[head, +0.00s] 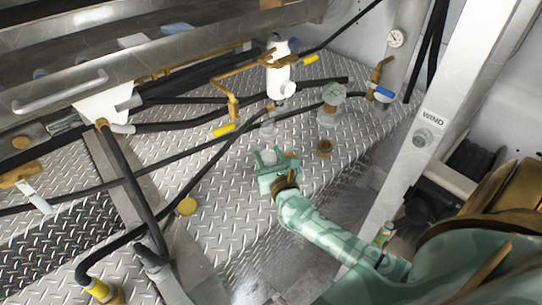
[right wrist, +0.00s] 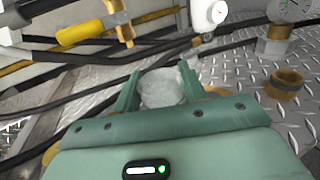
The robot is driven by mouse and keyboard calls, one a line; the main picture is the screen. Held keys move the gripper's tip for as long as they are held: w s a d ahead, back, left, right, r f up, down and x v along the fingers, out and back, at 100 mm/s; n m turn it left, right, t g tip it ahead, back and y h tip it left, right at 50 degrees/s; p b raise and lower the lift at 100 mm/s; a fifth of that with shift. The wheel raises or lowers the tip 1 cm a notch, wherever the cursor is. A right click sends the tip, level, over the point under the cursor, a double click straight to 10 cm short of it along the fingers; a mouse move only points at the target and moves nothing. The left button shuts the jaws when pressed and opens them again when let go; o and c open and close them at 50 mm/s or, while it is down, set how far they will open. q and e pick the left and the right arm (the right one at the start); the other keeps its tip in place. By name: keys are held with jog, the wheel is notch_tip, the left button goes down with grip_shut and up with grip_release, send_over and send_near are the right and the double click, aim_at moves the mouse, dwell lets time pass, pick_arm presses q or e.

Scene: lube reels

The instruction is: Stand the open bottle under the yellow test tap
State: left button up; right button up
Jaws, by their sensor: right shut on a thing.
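My right gripper (head: 268,158) is shut on the open bottle (head: 269,157), a small translucent whitish container. In the right wrist view the bottle (right wrist: 163,88) sits between the two green fingers, its pale round top facing up. Its lower part is hidden by the gripper. A brass tap (head: 233,108) with a yellow handle (head: 223,130) stands up and to the left of the gripper, apart from the bottle. In the right wrist view the yellow handle (right wrist: 80,33) is at upper left, beyond the bottle. My left gripper is not in view.
A white cylinder (head: 281,75) stands behind the gripper. A blue-handled tap (head: 382,92) is farther right. Black hoses cross the tread plate (head: 215,165).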

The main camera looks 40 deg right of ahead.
jog(key=w+f+b, duration=0.2)
jog(key=w, duration=0.1)
jog(key=w+f+b, duration=0.1)
jog(key=w+b, duration=0.1)
jog(key=shift+w+a+f, duration=0.1)
jog(key=shift+a+f, duration=0.1)
jog(key=shift+f, duration=0.15)
jog(key=w, duration=0.2)
jog(key=w+b, duration=0.1)
jog(key=w, duration=0.2)
jog(key=w+b, duration=0.1)
jog(key=w, duration=0.2)
jog(key=shift+a+r, duration=0.2)
jog(key=shift+a, duration=0.2)
jog(key=shift+w+r, duration=0.1)
jog(key=shift+w, duration=0.8)
jog(key=shift+f+b, duration=0.55)
jog(key=shift+b, duration=0.15)
jog(key=o, duration=1)
jog(key=shift+o, duration=0.2)
jog(key=shift+s+a, duration=0.1)
